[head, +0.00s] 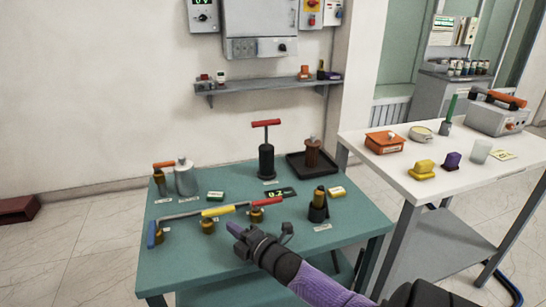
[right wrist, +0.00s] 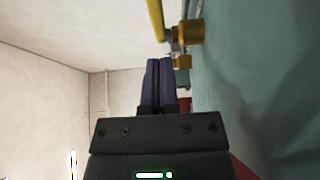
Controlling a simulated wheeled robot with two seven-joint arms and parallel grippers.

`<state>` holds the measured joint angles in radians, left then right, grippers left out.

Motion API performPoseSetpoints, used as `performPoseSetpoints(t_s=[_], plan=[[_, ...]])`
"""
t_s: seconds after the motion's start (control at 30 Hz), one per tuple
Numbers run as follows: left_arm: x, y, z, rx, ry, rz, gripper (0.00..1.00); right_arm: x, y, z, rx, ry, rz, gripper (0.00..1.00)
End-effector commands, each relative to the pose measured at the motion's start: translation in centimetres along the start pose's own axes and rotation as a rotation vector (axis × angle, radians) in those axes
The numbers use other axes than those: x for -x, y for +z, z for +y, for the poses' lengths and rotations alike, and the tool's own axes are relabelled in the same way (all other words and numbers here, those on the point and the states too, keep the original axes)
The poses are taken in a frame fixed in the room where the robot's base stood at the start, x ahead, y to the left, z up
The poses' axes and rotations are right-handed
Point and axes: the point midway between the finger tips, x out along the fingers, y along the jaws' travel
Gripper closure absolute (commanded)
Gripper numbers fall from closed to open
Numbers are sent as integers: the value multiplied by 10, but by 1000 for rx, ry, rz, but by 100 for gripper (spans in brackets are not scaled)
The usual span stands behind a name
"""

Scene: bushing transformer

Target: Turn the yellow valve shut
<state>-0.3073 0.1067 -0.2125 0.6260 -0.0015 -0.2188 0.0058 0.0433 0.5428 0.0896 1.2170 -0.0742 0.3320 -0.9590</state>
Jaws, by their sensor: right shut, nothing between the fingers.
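In the right wrist view the yellow lever (right wrist: 155,18) and a brass fitting (right wrist: 186,33) show at the top, beyond the fingertips. My right gripper (head: 233,228) is shut and empty, just in front and to the right of the yellow valve. Its two dark purple fingers (right wrist: 159,62) lie together; whether they touch the lever cannot be told. My left gripper is not in view.
A brown-and-black bushing part (head: 318,208) stands to the right of my gripper. A red T-handled pump (head: 266,152) stands at the back. A white table (head: 440,190) stands at right.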

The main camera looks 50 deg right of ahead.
Motion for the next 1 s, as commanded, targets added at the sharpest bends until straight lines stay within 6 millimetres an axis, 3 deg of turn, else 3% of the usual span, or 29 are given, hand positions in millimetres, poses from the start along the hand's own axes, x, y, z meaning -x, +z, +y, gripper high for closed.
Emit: performPoseSetpoints(t_s=[0.5, 0.77, 0.87, 1.0], plan=[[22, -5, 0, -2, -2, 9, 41, 83, 20, 0, -1, -3, 0, 100], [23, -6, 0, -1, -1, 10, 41, 98, 24, 0, -2, -2, 0, 100], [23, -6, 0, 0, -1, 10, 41, 96, 10, -11, -87, -69, -27, 100], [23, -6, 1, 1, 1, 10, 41, 106, -44, -43, -411, -335, -164, 100]])
